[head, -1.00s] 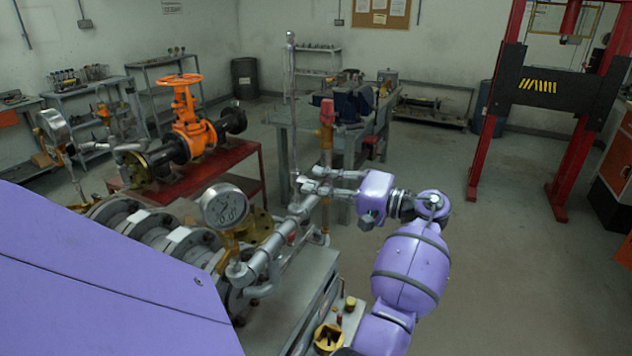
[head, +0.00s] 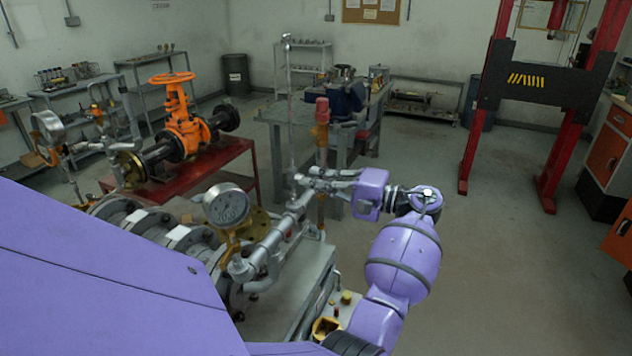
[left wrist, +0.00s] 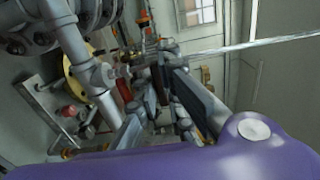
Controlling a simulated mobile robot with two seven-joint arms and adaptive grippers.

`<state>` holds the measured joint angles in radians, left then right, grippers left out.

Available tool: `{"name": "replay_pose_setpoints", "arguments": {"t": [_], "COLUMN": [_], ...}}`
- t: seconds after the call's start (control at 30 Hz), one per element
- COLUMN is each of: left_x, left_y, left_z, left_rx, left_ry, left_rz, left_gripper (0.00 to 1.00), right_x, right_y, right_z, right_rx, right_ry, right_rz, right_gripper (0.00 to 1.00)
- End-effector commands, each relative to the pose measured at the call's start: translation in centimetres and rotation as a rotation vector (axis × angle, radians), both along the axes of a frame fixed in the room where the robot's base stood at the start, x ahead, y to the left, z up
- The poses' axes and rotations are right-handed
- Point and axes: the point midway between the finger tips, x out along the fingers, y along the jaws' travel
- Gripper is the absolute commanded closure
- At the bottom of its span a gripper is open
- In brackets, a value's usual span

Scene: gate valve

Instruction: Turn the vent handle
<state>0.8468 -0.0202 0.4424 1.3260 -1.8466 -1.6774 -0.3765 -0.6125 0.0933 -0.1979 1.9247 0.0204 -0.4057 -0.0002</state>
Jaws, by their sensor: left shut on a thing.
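My left gripper (head: 312,179) reaches in from the right at the end of a purple arm. Its fingers are shut on a small part by the upright of the grey pipework, apparently the vent handle, which the fingers mostly hide. An upright red-topped fitting (head: 322,110) stands just above and behind the fingers. In the left wrist view, the gripper's dark fingers (left wrist: 172,105) close around grey metal; the exact contact is hard to make out. My right gripper is not in view.
A pressure gauge (head: 227,205) and flanged pipe (head: 165,236) stand left of the gripper. An orange gate valve (head: 184,125) sits on a red table (head: 185,185) behind. A workbench (head: 290,108) stands beyond. Floor to the right is clear up to a red lift frame (head: 478,120).

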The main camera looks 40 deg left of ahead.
Motion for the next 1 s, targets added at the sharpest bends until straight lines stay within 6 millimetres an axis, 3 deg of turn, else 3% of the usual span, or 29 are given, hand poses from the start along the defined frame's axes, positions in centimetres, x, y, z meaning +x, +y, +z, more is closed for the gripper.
{"name": "replay_pose_setpoints", "arguments": {"t": [0.1,0.13,0.27,0.63,0.77,1.0], "left_x": [0.1,0.1,0.1,0.2,0.8,2.3], "left_y": [0.0,0.0,0.0,-0.4,-2.1,-7.0], "left_z": [0.0,0.0,0.0,0.0,0.0,0.1], "left_rx": [0.001,0.001,0.001,0.0,-0.001,0.0], "left_ry": [0.001,0.001,0.0,0.0,-0.001,0.0], "left_rz": [-0.003,-0.003,-0.002,-0.002,-0.004,-0.004], "left_gripper": [1.0,0.88,0.73,0.73,0.73,0.73], "right_x": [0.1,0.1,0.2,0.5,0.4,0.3], "right_y": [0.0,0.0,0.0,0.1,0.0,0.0], "right_z": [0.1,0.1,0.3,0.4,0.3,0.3], "right_rx": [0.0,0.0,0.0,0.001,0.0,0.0], "right_ry": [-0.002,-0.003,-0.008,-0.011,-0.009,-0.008], "right_rz": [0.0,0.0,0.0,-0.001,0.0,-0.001], "right_gripper": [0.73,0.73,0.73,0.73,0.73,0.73]}}
